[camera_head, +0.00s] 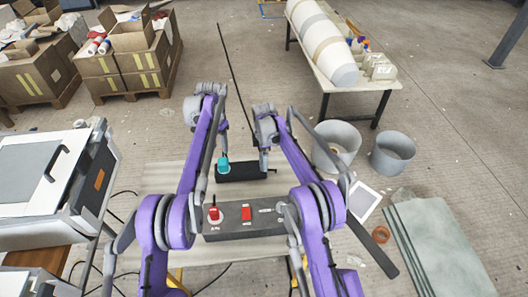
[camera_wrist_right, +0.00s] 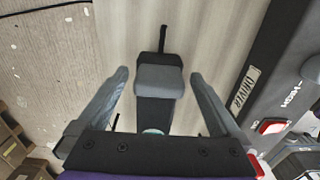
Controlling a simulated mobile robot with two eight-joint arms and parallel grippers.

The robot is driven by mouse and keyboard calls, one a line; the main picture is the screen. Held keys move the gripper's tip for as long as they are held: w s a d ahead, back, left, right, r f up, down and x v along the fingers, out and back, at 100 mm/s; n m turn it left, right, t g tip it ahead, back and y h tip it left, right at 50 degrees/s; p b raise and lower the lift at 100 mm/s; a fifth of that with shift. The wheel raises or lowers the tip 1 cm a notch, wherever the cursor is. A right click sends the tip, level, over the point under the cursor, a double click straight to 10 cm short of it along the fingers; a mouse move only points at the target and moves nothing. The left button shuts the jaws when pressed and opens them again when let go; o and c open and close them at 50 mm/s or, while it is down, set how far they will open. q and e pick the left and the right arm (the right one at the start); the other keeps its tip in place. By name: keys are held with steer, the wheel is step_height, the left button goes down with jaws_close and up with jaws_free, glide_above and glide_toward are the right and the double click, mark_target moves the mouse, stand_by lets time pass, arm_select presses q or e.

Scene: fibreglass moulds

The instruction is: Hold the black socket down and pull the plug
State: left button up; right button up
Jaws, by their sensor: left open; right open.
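The black socket (camera_head: 245,172) is a low dark box on the pale board, in the middle of the head view. A teal plug (camera_head: 223,164) stands at its left end. My left gripper (camera_head: 223,153) is open, just above or around the plug; I cannot tell if it touches. My right gripper (camera_head: 263,160) is open at the socket's right end. In the right wrist view, its two fingers (camera_wrist_right: 157,76) stand apart on either side of the socket (camera_wrist_right: 159,82), with gaps. A bit of teal (camera_wrist_right: 152,132) shows low there, mostly hidden.
A dark grey panel (camera_head: 270,223) with a red knob (camera_head: 214,213) and red switch (camera_head: 247,213) lies nearer me, beside the socket. The pale board (camera_head: 170,175) is bare left of the socket. Grey buckets (camera_head: 392,153) stand to the right and a white machine (camera_head: 45,185) at left.

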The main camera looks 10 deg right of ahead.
mark_target(222, 161)
step_height(222, 161, down, 7)
steer(key=shift+r, duration=0.1)
stand_by(0.3)
arm_select(q)
steer(key=shift+o, duration=0.3)
arm_select(e)
jaws_close()
arm_select(q)
steer(key=o, duration=0.5)
steer(key=shift+f+n, duration=0.2)
steer(key=shift+n, duration=0.3)
steer(key=n, duration=0.2)
steer(key=f+n, duration=0.1)
steer(key=n, duration=0.3)
steer(key=shift+f, duration=0.4)
steer(key=shift+f, duration=4.5)
